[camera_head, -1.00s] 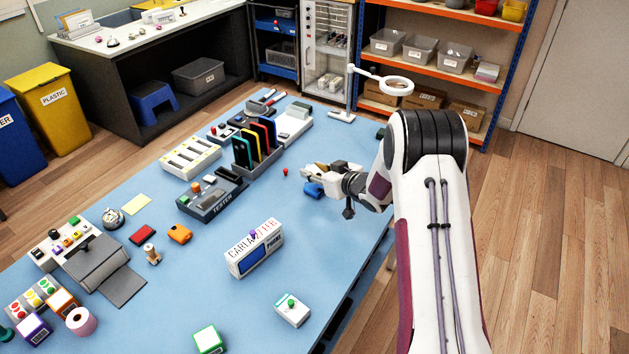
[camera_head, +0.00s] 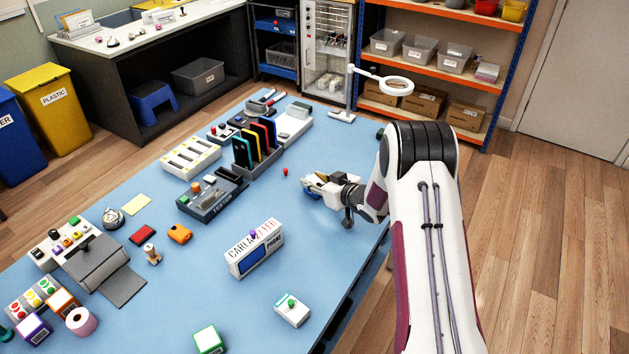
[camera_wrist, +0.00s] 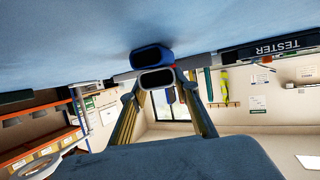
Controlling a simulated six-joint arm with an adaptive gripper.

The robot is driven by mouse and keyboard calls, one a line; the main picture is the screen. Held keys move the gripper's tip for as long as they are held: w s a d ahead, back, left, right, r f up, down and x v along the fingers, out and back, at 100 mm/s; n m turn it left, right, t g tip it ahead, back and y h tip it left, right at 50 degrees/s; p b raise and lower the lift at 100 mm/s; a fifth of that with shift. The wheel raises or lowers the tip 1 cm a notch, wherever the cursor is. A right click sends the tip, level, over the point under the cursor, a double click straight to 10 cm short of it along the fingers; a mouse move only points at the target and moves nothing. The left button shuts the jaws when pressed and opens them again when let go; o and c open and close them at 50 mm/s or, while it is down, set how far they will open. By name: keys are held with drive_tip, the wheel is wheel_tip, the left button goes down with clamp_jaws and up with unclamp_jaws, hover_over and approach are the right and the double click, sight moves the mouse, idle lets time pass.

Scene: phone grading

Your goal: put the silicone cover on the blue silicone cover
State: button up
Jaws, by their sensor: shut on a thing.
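My gripper (camera_head: 311,182) is low over the right part of the blue table, and it also shows in the wrist view (camera_wrist: 158,92). Its fingers are shut on a silicone cover (camera_wrist: 157,79) with a pale grey rim and a dark opening. The blue silicone cover (camera_wrist: 152,57) is right beside the held one in the wrist view, which is upside down, so the held cover appears above it. I cannot tell whether the two touch. In the head view my gripper hides most of both covers.
The tester (camera_head: 211,200) and a rack of upright phones (camera_head: 258,165) stand left of my gripper. A small red piece (camera_head: 285,171) lies near it. A white and blue box (camera_head: 254,249) stands nearer. A ring lamp (camera_head: 396,86) stands behind. Bare table lies around my gripper.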

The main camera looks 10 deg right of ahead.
drive_tip(key=o, duration=1)
drive_tip(key=shift+f, duration=0.1)
drive_tip(key=shift+c, duration=0.2)
drive_tip(key=shift+v, duration=6.05)
